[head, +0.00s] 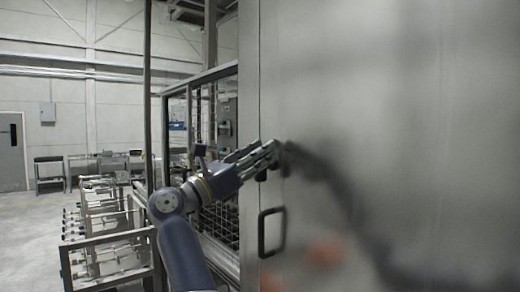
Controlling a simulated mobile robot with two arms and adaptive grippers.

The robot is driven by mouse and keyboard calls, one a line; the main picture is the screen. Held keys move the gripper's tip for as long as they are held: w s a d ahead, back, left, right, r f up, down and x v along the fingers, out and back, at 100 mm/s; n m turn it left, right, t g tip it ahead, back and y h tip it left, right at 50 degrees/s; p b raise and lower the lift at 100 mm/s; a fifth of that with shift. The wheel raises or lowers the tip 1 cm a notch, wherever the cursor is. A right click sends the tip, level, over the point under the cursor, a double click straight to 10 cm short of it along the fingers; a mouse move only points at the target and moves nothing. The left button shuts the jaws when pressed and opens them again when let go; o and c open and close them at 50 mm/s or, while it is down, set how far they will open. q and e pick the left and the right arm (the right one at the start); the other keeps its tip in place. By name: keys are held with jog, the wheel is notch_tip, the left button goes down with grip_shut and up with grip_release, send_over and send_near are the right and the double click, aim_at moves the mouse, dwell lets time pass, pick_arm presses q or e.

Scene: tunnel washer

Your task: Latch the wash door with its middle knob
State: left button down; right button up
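The wash door (400,110) is a large, smooth grey metal panel that fills the right half of the head view. A dark loop handle (271,232) sits low near its left edge.
A metal frame with mesh (222,222) stands just left of the door. Racks with rails (105,240) stand on the floor further left. The floor (35,235) at the far left is open. The door mirrors my arm as a dark blur.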

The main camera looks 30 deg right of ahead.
jog(key=shift+d, duration=0.1)
grip_shut()
